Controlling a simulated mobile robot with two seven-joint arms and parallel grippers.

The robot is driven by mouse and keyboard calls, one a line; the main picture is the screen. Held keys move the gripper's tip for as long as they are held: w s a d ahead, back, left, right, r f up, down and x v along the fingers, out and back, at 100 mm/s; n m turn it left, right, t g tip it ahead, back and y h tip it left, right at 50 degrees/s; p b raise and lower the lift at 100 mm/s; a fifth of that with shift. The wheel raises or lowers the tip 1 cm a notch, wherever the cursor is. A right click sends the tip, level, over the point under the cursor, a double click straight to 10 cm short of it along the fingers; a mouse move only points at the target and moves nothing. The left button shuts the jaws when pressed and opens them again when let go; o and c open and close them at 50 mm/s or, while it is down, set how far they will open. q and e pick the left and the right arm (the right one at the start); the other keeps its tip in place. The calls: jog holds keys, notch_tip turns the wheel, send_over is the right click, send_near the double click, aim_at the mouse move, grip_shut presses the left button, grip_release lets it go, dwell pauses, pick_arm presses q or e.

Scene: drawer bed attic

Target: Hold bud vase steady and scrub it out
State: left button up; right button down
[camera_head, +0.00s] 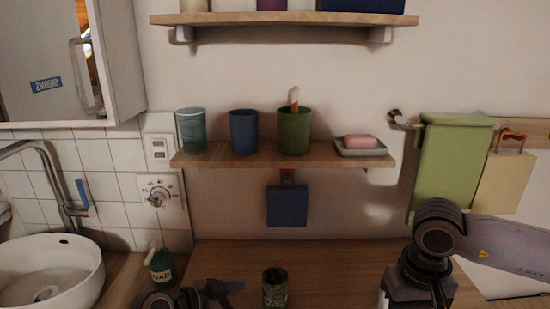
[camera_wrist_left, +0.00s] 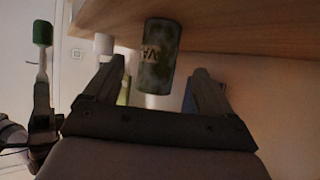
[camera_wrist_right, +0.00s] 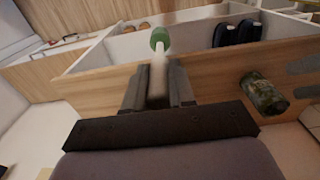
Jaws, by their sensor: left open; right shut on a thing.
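The bud vase (camera_head: 274,288) is a small dark green mottled vessel standing upright on the wooden counter. It also shows in the left wrist view (camera_wrist_left: 160,50), with pale lettering, and in the right wrist view (camera_wrist_right: 263,97), to the right of the right gripper. My left gripper (camera_wrist_left: 160,78) is open, its fingers on either side of the vase in that view; I cannot tell whether they touch it. My right gripper (camera_wrist_right: 158,75) is shut on a brush with a pale handle and green head (camera_wrist_right: 160,39), held apart from the vase. The brush also shows in the left wrist view (camera_wrist_left: 42,34).
A soap bottle (camera_head: 161,267) and a white basin (camera_head: 50,270) are on the left. Above the counter (camera_head: 330,260), a shelf (camera_head: 220,157) holds cups and a pink soap (camera_head: 361,141). Counter right of the vase looks clear.

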aim_at(264, 299)
pick_arm(q)
jog(key=x, duration=0.8)
jog(key=shift+d, duration=0.1)
jog(key=c, duration=0.7)
jog(key=o, duration=0.9)
jog(key=c, duration=1.3)
